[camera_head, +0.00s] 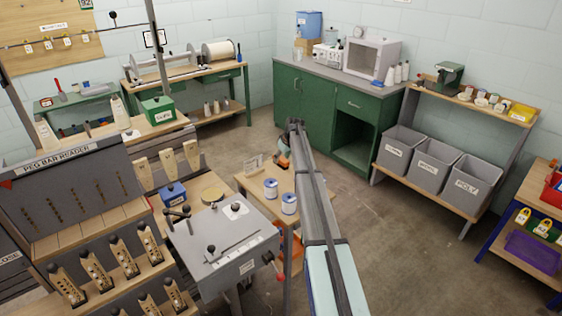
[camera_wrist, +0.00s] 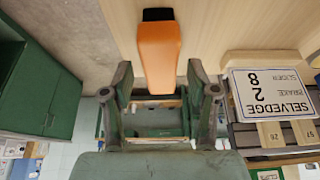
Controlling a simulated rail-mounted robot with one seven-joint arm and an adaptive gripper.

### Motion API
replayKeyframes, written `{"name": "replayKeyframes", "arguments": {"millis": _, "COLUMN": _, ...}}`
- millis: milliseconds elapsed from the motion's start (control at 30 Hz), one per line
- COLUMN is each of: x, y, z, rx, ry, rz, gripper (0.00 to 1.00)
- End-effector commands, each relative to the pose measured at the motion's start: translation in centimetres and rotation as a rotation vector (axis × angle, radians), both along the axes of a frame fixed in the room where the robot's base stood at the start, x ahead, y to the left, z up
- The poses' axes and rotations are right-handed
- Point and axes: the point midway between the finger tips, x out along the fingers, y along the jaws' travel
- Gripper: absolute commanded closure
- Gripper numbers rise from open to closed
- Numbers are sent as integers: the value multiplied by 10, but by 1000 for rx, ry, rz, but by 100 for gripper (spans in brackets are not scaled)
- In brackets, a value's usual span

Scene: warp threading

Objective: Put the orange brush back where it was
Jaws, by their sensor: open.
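The orange brush (camera_wrist: 158,55) shows at the top middle of the wrist view, with a black end (camera_wrist: 157,14) pointing away from the fingers, over a pale wooden top (camera_wrist: 225,30). My gripper (camera_wrist: 160,78) is open, with one finger on each side of the line of the brush's orange handle. Gaps show between the handle and both fingers. I cannot tell whether the brush touches the wood all along. In the head view, a small orange patch (camera_head: 283,161) shows beside the end of my arm at the small wooden table (camera_head: 252,187); my arm hides most of that spot.
A card marked "SELVEDGE" (camera_wrist: 268,92) stands close to the right of the gripper in the wrist view. Two white-and-blue spools (camera_head: 271,188) (camera_head: 289,203) stand on the small table. A grey-topped machine (camera_head: 225,245) is at its left front. Open floor (camera_head: 400,235) lies to the right.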

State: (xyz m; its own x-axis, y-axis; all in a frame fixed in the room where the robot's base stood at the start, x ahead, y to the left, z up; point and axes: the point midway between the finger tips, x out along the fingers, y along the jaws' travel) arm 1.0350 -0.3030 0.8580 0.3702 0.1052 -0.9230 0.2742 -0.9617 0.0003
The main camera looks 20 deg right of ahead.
Motion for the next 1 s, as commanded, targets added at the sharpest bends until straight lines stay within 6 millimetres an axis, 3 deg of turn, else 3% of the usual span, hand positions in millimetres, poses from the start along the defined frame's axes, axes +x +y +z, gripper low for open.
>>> {"name": "replayKeyframes", "arguments": {"millis": 500, "x": -34, "y": -9, "z": 81, "rx": -1, "ry": 0, "rz": 0, "gripper": 41}}
{"name": "replayKeyframes", "arguments": {"millis": 700, "x": -38, "y": -10, "z": 92, "rx": 0, "ry": 1, "rz": 0, "gripper": 41}}
{"name": "replayKeyframes", "arguments": {"millis": 1000, "x": -38, "y": -10, "z": 93, "rx": 0, "ry": 1, "rz": 0, "gripper": 41}}
